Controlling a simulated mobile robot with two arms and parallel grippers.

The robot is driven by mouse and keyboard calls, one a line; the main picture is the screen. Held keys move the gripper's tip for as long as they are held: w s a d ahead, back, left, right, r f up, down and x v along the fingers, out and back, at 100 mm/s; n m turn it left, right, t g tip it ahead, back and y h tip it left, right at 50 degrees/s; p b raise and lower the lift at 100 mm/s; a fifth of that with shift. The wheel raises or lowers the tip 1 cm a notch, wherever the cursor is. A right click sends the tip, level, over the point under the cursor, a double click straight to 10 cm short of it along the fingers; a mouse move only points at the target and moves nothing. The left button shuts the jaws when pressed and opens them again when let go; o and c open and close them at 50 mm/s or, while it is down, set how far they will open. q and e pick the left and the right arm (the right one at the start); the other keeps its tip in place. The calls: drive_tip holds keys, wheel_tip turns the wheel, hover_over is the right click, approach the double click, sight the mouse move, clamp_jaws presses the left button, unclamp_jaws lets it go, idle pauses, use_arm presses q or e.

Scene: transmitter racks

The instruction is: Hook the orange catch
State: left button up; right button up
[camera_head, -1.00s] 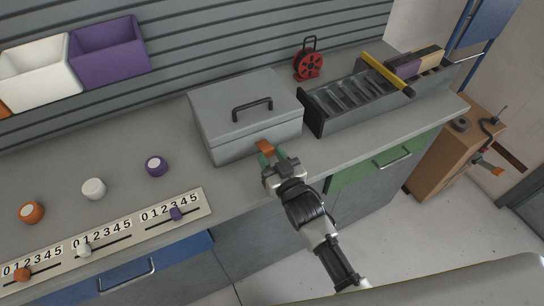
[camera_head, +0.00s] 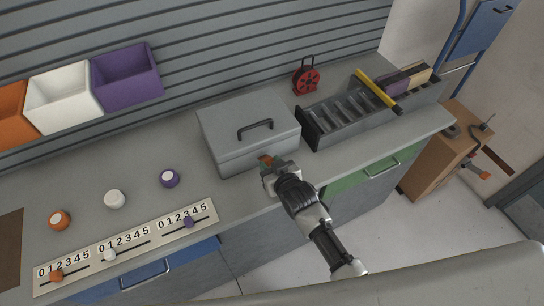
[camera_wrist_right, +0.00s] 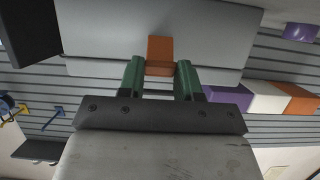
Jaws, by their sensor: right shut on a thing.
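The orange catch (camera_head: 264,159) is on the front of the closed grey box (camera_head: 225,122), near the seam under its lid. In the right wrist view the catch (camera_wrist_right: 160,50) lies across that seam, between my two green fingertips. My right gripper (camera_head: 269,167) is at the box front and shut on the catch. In the head view the gripper hides the lower part of the catch. I cannot tell whether the catch is hooked. My left gripper is not in view.
A grey slotted rack (camera_head: 345,117) with a yellow bar (camera_head: 379,92) stands right of the box, with a red reel (camera_head: 306,78) behind. Knobs and a slider panel (camera_head: 130,246) are at left. The worktop between box and knobs is clear.

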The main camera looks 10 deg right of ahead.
drive_tip(key=g+p, duration=0.1)
drive_tip(key=r+g+p, duration=0.1)
drive_tip(key=p, duration=0.1)
drive_tip(key=shift+w+a+r+h+p, duration=0.15)
drive_tip(key=shift+w+r+h+p, duration=0.15)
drive_tip(key=shift+w, duration=0.1)
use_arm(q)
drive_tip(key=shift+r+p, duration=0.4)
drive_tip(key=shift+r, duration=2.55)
use_arm(e)
drive_tip(key=shift+w+f+g, duration=0.1)
drive_tip(key=shift+g, duration=0.4)
drive_tip(key=o, duration=0.9)
drive_tip(key=shift+o, duration=0.2)
use_arm(q)
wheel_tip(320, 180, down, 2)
drive_tip(key=shift+b, duration=1)
use_arm(e)
drive_tip(key=v, duration=1)
drive_tip(key=shift+s, duration=0.4)
